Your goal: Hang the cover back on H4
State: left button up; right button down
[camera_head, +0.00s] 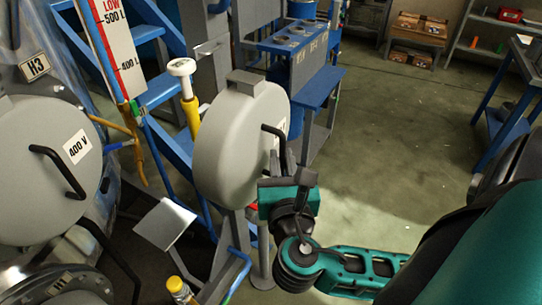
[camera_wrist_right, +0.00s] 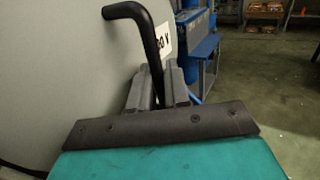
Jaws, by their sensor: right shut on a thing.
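A round grey cover (camera_head: 235,140) with a black bent handle stands upright near the middle of the head view, its face turned right. My right gripper (camera_head: 290,172) is at its right side, shut on the black handle (camera_head: 274,130). In the right wrist view the jaws (camera_wrist_right: 160,90) close around the lower part of the handle (camera_wrist_right: 145,35). The cover's grey face (camera_wrist_right: 50,70) fills the left side there, with a partly hidden label. I see no H4 label. My left gripper is not in view.
Another grey cover (camera_head: 45,165) marked 400 V is at the left, below an H3 label (camera_head: 35,67). A yellow-and-white valve (camera_head: 188,95) and a blue stair frame (camera_head: 150,90) stand close behind the held cover. A grey plate (camera_head: 165,222) is below. Open floor (camera_head: 400,140) lies right.

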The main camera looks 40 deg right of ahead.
jog(key=s+d, duration=0.3)
jog(key=s, duration=0.5)
jog(key=shift+s+d, duration=0.25)
jog(key=shift+r, duration=0.1)
dwell(0.3)
